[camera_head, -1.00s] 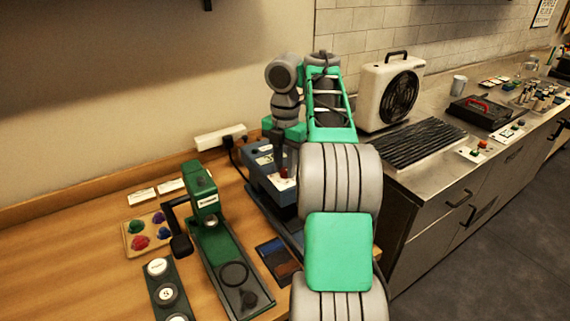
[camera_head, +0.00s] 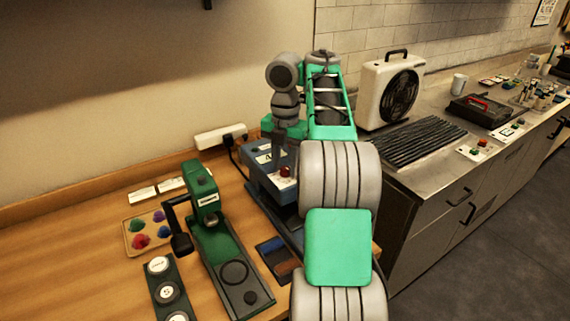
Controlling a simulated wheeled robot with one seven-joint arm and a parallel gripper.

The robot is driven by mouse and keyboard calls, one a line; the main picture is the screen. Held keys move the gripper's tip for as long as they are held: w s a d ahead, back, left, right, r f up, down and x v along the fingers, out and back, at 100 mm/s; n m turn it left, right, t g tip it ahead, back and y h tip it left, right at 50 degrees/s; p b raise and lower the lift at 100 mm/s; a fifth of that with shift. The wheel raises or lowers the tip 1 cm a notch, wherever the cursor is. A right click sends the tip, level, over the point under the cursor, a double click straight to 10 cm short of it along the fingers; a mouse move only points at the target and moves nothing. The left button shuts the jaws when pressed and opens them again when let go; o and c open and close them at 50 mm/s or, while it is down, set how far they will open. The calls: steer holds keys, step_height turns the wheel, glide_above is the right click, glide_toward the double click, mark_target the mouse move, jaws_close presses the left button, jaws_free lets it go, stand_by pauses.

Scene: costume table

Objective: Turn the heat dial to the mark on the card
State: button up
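A blue-grey machine (camera_head: 258,177) stands on the wooden table, partly behind my arm. Its top has a white label or display (camera_head: 264,157), too small to read, and a red dome (camera_head: 285,171). I cannot make out the heat dial; my arm may hide it. My gripper (camera_head: 279,144) is low over the back of the machine's top. Its fingers are dark and small here, and I cannot see whether they are open or touch anything. White cards (camera_head: 142,195) lie at the back of the table; their marks are unreadable.
A green press with a black lever (camera_head: 207,197) stands left of the machine. A tray of coloured knobs (camera_head: 133,239) and a dark strip with white round tops (camera_head: 164,290) lie farther left. A white power strip (camera_head: 220,136) is behind. A heater fan (camera_head: 390,92) stands on the right counter.

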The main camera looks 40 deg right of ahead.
mark_target(285, 168)
steer(key=shift+o, duration=1.2)
step_height(285, 168, up, 8)
steer(key=p, duration=0.7)
steer(key=shift+f, duration=0.1)
